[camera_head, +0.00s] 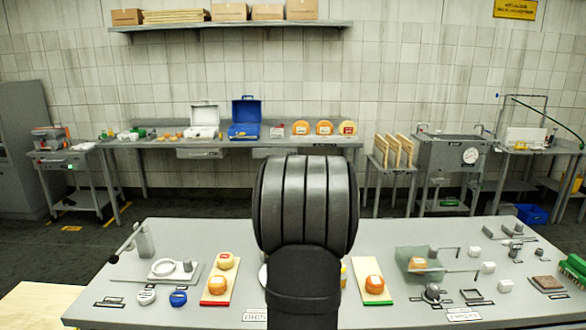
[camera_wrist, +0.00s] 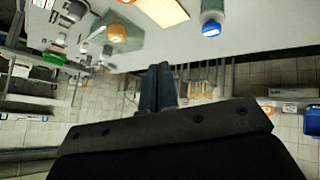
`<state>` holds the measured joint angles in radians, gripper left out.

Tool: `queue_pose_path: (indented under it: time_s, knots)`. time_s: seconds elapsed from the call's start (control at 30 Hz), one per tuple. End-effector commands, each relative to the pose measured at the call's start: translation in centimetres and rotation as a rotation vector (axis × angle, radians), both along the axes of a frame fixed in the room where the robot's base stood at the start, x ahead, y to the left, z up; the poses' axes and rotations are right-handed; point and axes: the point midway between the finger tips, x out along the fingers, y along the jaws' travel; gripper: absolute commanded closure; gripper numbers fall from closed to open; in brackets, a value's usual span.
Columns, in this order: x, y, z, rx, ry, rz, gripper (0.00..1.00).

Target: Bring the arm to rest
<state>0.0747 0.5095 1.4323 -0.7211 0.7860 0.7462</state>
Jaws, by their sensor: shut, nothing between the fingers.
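My gripper (camera_wrist: 162,72) shows in the wrist view with its two dark fingers together, shut and empty. It points out over the table edge area, clear of any object. In the head view my dark arm link fills the middle and hides the gripper and the table behind it. Another cheese wheel (camera_head: 374,284) sits on a green-edged board at right. One more wheel (camera_head: 417,263) is in a clear box.
A bottle with a blue cap (camera_wrist: 211,29) stands near the fingers in the wrist view. A lever device (camera_head: 146,240) stands at the table's left, and small weights and tools crowd its right. A back bench (camera_head: 370,144) holds a blue case (camera_head: 245,118) and more cheeses.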

Motion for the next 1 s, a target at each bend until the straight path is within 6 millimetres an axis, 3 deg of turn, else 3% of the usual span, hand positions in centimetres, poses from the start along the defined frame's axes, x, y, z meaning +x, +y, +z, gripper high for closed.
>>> queue_pose_path:
  time_s: [0.43, 0.93, 1.0]
  knots:
    - [-2.3, 0.7, 1.9, 0.367, -0.183, -0.463, 1.00]
    - [-4.5, 3.0, 4.6, 0.762, -0.318, -0.980, 1.00]
    - [-4.1, 2.9, 3.1, 0.770, -0.313, -0.998, 1.00]
